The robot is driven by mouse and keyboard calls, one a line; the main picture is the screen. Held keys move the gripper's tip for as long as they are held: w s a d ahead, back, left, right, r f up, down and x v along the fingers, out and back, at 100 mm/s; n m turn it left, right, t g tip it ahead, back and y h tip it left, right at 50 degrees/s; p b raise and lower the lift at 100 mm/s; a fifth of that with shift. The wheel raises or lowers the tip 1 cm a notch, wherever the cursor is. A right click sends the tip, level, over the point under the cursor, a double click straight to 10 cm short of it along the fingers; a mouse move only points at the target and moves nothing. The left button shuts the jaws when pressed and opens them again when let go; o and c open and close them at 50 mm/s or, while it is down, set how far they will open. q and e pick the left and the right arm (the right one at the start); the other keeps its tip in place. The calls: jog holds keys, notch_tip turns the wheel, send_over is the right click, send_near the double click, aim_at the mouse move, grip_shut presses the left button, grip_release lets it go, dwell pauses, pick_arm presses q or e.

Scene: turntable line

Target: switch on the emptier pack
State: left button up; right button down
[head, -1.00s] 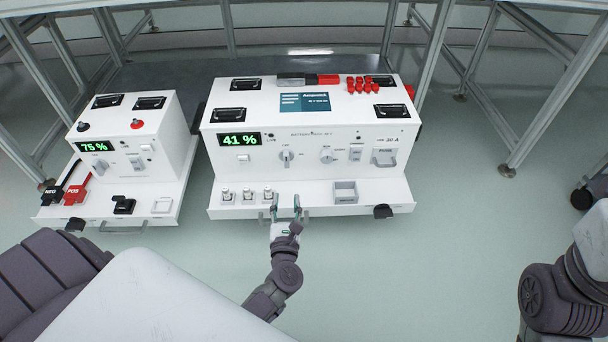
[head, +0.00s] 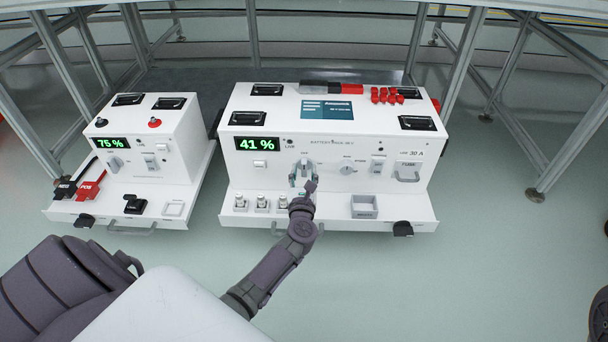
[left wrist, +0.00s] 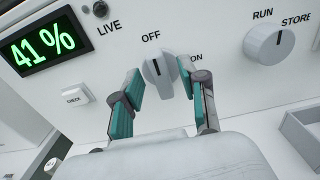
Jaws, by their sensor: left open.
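The larger white pack (head: 270,103) stands in the middle and its green display (head: 250,144) reads 41 %. The smaller white pack (head: 150,112) stands to its left and its display (head: 111,143) reads 75 %. The 41 % pack has a grey OFF/ON knob, clear in the left wrist view (left wrist: 160,75), with its pointer line up toward OFF. My left gripper (head: 302,182) is in front of that knob. In the left wrist view its open green-padded fingers (left wrist: 163,95) sit on either side of the knob; contact cannot be told. My right gripper is not in view.
Right of the OFF/ON knob is a RUN/STORE knob (left wrist: 278,40). A CHECK button (left wrist: 76,96) is at lower left. Small fuses (head: 262,203) and a grey bin (head: 364,207) stand on the front ledge.

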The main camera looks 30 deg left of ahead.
pick_arm(q)
jog(key=shift+w+a, duration=0.15)
jog(key=shift+w, duration=0.1)
grip_shut()
